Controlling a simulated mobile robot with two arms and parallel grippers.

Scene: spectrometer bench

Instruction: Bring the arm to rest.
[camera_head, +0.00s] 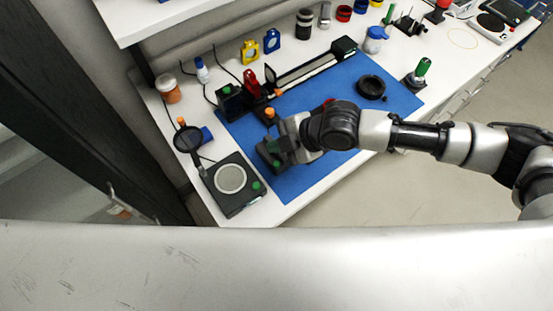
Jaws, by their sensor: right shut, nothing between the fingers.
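My right gripper (276,152) is at the end of the arm that reaches in from the right. It is over the left part of the blue mat (307,178) on the white bench. The gripper is shut with nothing held. A dark block with an orange knob (270,114) is close behind it; I cannot tell whether they touch. My left gripper is not in view.
A black device with a round pale plate (230,179) stands left of the gripper. A magnifier (188,139) stands behind that. A black rail (305,69) and a black ring (371,87) lie on the mat. A green-topped holder (417,74) stands at its right edge.

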